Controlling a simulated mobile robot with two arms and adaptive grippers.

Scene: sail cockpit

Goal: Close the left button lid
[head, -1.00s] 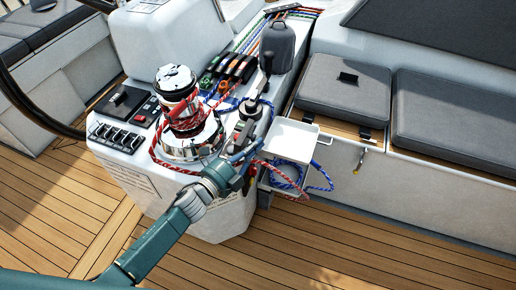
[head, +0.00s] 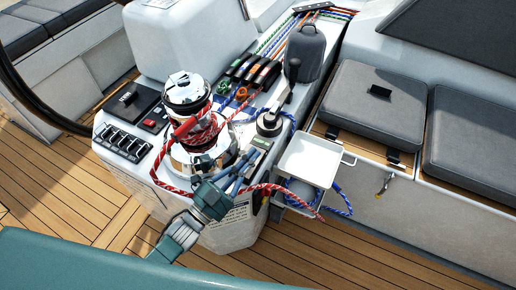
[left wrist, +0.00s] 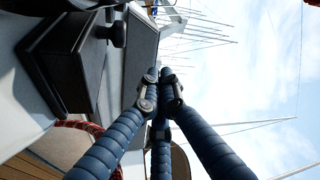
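The left button lid cannot be singled out for sure. My left gripper (head: 240,172) is in front of the chrome winch, low at the console's near edge. In the left wrist view its blue ribbed fingers (left wrist: 158,78) stretch forward and come close together at the tips, with nothing seen between them. How far they are open is unclear. My right gripper is not in view.
The chrome winch (head: 190,95) with red rope stands left of the gripper. A red rope (head: 270,188) loops past the fingers to the white tray (head: 309,160). A black winch handle (head: 290,80) stands behind. The wooden deck (head: 60,200) is clear.

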